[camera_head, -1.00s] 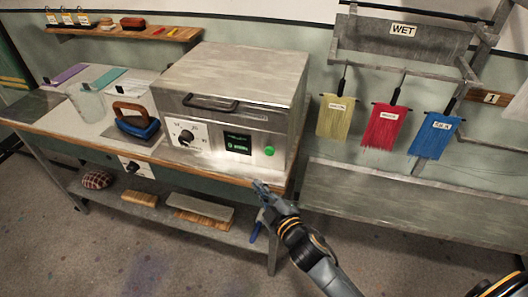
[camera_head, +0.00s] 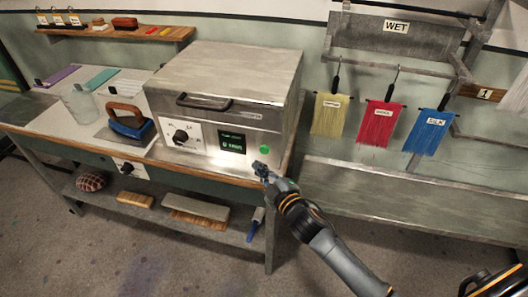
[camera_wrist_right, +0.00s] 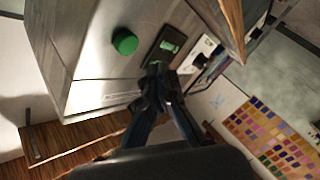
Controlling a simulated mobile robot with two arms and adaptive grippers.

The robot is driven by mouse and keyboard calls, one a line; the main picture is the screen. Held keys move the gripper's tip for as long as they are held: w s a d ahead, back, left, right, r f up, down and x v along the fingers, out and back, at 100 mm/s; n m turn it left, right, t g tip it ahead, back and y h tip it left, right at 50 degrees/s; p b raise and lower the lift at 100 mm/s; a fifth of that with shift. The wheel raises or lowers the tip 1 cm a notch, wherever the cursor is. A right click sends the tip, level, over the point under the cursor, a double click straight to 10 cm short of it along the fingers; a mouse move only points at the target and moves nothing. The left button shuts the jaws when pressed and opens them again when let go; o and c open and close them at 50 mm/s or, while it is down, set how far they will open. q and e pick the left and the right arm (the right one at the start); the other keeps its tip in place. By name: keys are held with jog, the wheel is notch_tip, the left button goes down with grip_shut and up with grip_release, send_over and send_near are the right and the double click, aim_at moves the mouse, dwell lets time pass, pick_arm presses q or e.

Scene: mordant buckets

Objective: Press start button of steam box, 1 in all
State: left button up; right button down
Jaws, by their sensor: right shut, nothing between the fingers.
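The steam box (camera_head: 215,85) is a metal box with a closed lid, standing on the worktable. Its front has a dial (camera_head: 181,136), a lit green display (camera_head: 232,142) and a round green start button (camera_head: 264,150). My right gripper (camera_head: 261,170) is shut and empty, just below the button in the head view. In the right wrist view, the green button (camera_wrist_right: 125,41) stands out from the metal front, to the upper left of the fingertips (camera_wrist_right: 156,80), with a visible gap in the picture. My left gripper is not in view.
The worktable (camera_head: 60,136) holds a blue iron (camera_head: 131,122) and a glass beaker (camera_head: 80,105) left of the box. Yellow, red (camera_head: 379,124) and blue hanks hang at the right. A lower shelf (camera_head: 155,212) holds several items.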

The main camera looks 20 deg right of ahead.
aim_at(255, 147)
jog(key=shift+w+d, duration=0.45)
jog(key=shift+w, duration=0.2)
jog(key=shift+w+d, duration=0.4)
jog(key=shift+w, duration=0.2)
dwell(0.6)
jog(key=shift+w+d, duration=0.25)
jog(key=shift+w, duration=0.1)
jog(key=shift+w+d, duration=0.25)
jog(key=shift+w, duration=0.15)
dwell(0.7)
dwell(0.4)
jog(key=shift+s+a, duration=0.5)
jog(key=shift+s, duration=0.3)
jog(key=shift+p, duration=0.3)
jog(key=s+a, duration=0.1)
jog(key=s, duration=0.1)
jog(key=s+a, duration=0.1)
jog(key=s, duration=0.1)
jog(key=shift+a+p, duration=0.35)
jog(key=shift+a, duration=0.05)
